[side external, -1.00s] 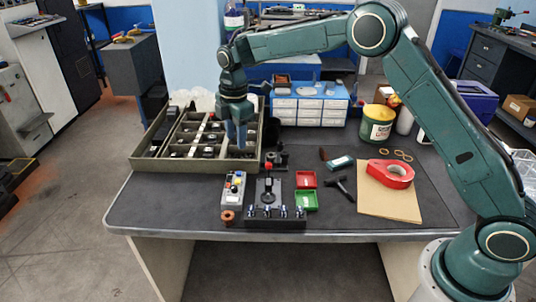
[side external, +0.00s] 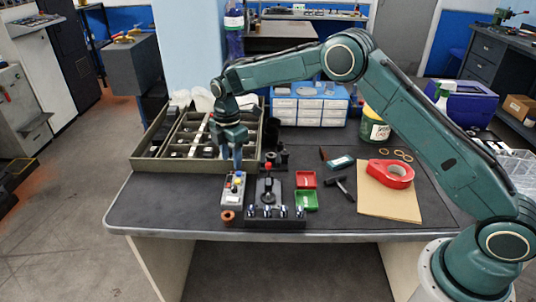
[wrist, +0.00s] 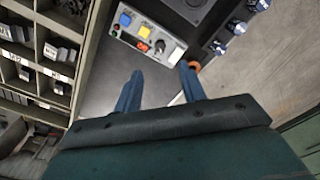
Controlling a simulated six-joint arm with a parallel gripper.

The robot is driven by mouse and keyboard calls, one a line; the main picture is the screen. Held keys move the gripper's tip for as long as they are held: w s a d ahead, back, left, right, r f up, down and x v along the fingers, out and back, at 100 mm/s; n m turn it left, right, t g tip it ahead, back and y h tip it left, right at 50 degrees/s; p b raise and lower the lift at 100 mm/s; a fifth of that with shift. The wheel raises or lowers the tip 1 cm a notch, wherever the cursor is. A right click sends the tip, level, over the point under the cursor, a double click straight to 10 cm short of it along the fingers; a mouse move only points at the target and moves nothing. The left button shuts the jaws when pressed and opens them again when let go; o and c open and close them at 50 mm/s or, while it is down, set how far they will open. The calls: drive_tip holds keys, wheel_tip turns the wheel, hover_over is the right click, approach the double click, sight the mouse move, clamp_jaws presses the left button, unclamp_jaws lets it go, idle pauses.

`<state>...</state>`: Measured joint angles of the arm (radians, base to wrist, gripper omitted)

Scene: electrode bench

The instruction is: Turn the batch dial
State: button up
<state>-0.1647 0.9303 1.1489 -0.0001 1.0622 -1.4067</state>
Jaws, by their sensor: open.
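The grey control box (side external: 233,190) stands on the dark bench top, left of a black lever unit. In the wrist view the box (wrist: 128,37) shows a blue button, a yellow button, a red lit display (wrist: 143,45) and a small black dial (wrist: 160,46) at its near end. My gripper (side external: 231,164) points down above the back of the box in the side view. In the wrist view its fingers (wrist: 160,72) are apart with nothing between them, and the dial lies beyond the tips. The fingers do not appear to touch the box.
A divided tray (side external: 150,163) of small parts lies behind and left. A copper ring (side external: 227,215) sits before the box. The black lever unit (side external: 268,190), with a strip of silvery knobs (side external: 275,212), is close on the right. Red (side external: 306,179) and green (side external: 306,200) bins are farther right.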

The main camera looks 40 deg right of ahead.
sight(234, 186)
wheel_tip(234, 186, down, 10)
drive_tip(key=shift+f, duration=0.2)
idle(0.3)
drive_tip(key=shift+c, duration=0.4)
clamp_jaws()
